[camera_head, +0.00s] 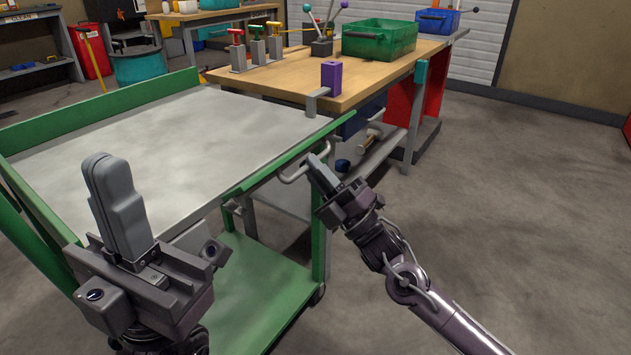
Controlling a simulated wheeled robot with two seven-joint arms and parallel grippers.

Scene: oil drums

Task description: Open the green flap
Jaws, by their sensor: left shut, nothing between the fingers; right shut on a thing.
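The green flap (265,175) is a narrow green panel along the near right edge of the grey-topped cart. A grey bar handle (291,176) sticks out from it. My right gripper (317,164) is shut on this handle, and its fingers hide part of it. My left gripper (105,168) is shut and empty, with its fingers pointing up. It is in front of the near left part of the cart top, apart from the flap.
The cart's grey top (180,135) is bare, with a green rim (100,108) at the back. A wooden workbench (300,75) behind holds a green crate (380,38), a purple block (331,77) and several levers. The floor at right (520,200) is clear.

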